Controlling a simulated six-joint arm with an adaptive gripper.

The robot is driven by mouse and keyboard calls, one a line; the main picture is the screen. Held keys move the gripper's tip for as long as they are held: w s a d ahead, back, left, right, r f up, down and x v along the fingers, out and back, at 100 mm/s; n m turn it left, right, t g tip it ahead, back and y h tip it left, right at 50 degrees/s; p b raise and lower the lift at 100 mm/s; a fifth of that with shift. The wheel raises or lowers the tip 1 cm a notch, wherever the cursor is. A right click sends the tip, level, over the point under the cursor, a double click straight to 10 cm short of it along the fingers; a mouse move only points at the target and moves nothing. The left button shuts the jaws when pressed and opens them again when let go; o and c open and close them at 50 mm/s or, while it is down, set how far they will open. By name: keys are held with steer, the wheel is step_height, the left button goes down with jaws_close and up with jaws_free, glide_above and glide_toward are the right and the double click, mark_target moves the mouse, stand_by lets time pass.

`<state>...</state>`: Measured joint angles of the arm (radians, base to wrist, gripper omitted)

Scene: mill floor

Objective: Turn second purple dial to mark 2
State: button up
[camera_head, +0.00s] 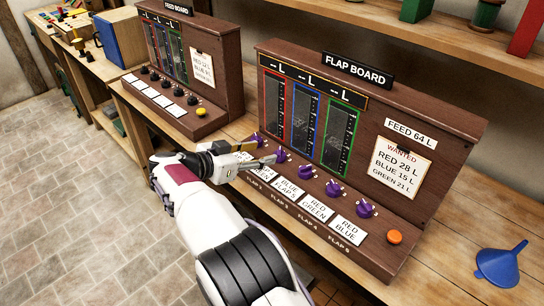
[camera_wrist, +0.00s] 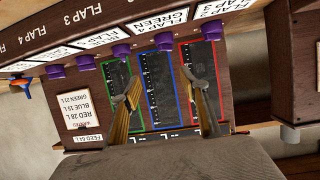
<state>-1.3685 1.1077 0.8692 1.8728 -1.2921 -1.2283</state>
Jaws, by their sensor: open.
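The flap board (camera_head: 455,150) carries a row of several purple dials along its sloped front. The second purple dial (camera_head: 281,156) is just beyond my gripper (camera_head: 266,154), whose fingers reach toward it from the left. Its pointer setting is too small to read. In the wrist view, which is upside down, the second dial (camera_wrist: 164,41) lies between the lines of my two open fingers (camera_wrist: 163,72), beyond the tips. The fingers appear apart from it and hold nothing. The first dial (camera_head: 257,138) stands close to the upper finger.
Other purple dials, (camera_head: 306,172) among them, sit close to the right. An orange button (camera_head: 394,237) and a blue funnel (camera_head: 500,264) are farther right. The feed board (camera_head: 215,35) stands at the back left. White cards lie below the dials.

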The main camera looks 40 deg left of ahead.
steer(key=w+d+r, duration=0.2)
steer(key=w, duration=0.1)
steer(key=n+g+y, duration=0.1)
steer(key=n+y, duration=0.4)
steer(key=y, duration=0.1)
glide_toward(278, 153)
steer(key=shift+w+a+f, duration=0.25)
steer(key=shift+w+f, duration=0.45)
steer(key=shift+w, duration=0.2)
steer(key=shift+a+f, duration=0.1)
steer(key=shift+a, duration=0.05)
steer(key=shift+x, duration=3.85)
